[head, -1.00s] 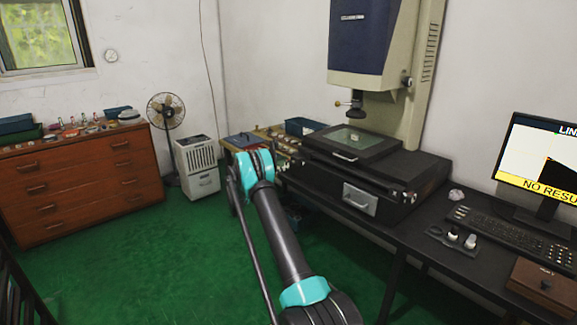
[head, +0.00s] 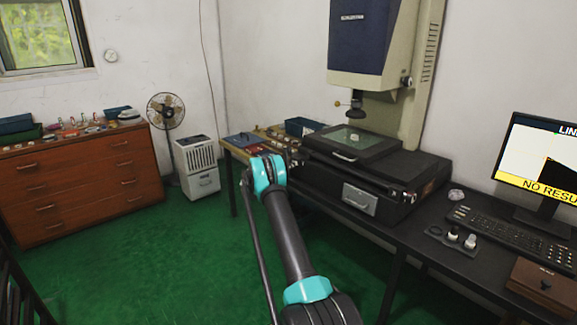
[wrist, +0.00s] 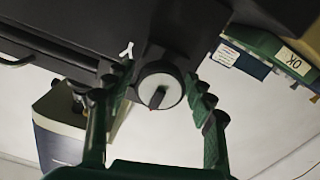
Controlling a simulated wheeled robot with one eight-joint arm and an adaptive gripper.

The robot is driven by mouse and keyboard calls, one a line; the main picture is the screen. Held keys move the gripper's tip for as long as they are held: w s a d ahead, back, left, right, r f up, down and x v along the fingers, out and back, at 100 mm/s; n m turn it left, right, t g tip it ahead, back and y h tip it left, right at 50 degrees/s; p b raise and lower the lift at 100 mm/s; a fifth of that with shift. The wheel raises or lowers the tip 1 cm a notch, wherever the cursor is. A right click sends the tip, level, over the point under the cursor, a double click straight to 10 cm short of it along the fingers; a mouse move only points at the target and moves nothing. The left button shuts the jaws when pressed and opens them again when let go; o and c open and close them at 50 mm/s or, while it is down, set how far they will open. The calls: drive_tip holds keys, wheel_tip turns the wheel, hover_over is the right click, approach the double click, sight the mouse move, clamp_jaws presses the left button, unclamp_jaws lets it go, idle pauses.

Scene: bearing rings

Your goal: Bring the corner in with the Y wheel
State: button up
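In the wrist view the Y wheel (wrist: 160,88) is a round knob with a pale face and a dark grip bar across it, set in the black machine body. A white letter Y (wrist: 127,50) is printed beside it. My gripper (wrist: 161,80) is open, one green finger on each side of the wheel. Whether the fingertips touch the rim cannot be told. In the head view the measuring machine's black stage (head: 315,142) carries a glass plate (head: 357,137) under the lens. My gripper and the wheel are hidden there behind my arm or the machine.
The monitor (head: 541,160) shows a dark shape and a yellow banner starting "NO RESU". A keyboard (head: 502,230) and a small control box (head: 452,240) are on the black bench. A side table with trays (head: 240,142) stands beyond my arm. The green floor at left is clear.

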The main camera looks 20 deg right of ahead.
drive_tip(key=c, duration=0.8)
drive_tip(key=shift+n, duration=1.1)
drive_tip(key=shift+c, duration=0.2)
drive_tip(key=o, duration=1.2)
drive_tip(key=shift+a, duration=0.15)
drive_tip(key=v, duration=1.1)
drive_tip(key=shift+s+a, duration=0.15)
drive_tip(key=shift+a, duration=0.25)
